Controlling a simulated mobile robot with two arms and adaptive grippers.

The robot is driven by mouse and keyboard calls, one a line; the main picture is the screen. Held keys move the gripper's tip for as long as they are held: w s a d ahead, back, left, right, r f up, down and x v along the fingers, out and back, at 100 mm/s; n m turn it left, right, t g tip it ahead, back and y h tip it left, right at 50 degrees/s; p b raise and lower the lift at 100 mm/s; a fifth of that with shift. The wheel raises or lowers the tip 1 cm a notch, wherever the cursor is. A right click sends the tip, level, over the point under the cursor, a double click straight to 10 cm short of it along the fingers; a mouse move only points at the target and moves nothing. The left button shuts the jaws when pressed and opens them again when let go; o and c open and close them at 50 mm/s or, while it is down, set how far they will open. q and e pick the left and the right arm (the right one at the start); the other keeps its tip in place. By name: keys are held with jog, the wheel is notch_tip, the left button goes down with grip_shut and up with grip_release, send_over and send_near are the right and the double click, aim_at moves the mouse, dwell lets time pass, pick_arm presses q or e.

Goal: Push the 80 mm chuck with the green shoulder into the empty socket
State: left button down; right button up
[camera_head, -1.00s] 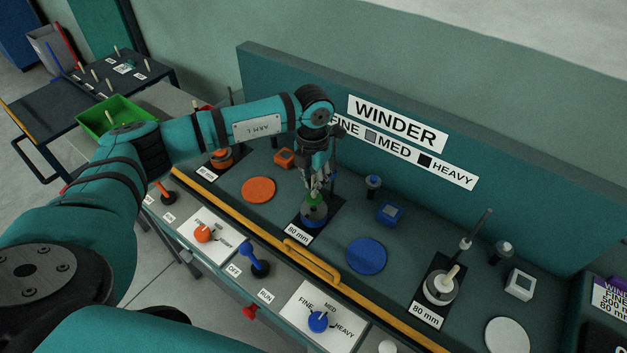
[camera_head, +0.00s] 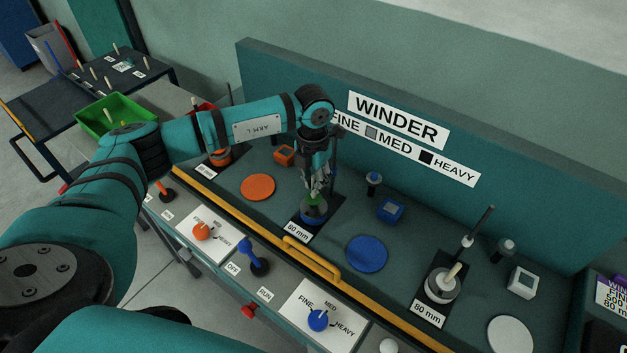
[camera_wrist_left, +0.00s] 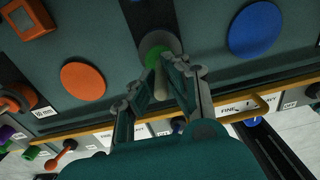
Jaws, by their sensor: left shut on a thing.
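My left gripper (camera_head: 317,188) points down at the middle winder station and is shut on the chuck with the green shoulder (camera_head: 314,200). The chuck sits at the socket (camera_head: 313,216), a round holder with a blue band on a dark plate labelled 80 mm. The fingers hide much of the chuck, and I cannot tell how deep it is in. In the left wrist view, green (camera_wrist_left: 178,41) shows by the fingers (camera_wrist_left: 162,72) over a grey round holder (camera_wrist_left: 158,42). My right gripper is not in view.
Another 80 mm station (camera_head: 441,284) with a pale chuck stands to the right. A blue disc (camera_head: 367,254) and an orange disc (camera_head: 258,187) lie on either side. A yellow handle (camera_head: 312,259) and rail run along the front. The WINDER board (camera_head: 398,118) stands behind.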

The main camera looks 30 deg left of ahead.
pick_arm(q)
jog(key=shift+f, duration=0.1)
dwell(0.3)
jog(key=shift+f+b, duration=0.65)
jog(key=shift+f, duration=0.1)
jog(key=shift+f+b, duration=0.3)
jog(key=shift+f, duration=0.1)
jog(key=shift+f, duration=0.25)
jog(key=c, duration=1.3)
grip_release()
jog(key=shift+r, duration=0.15)
notch_tip(320, 180, up, 12)
jog(key=shift+f, duration=0.1)
jog(key=shift+f, duration=0.1)
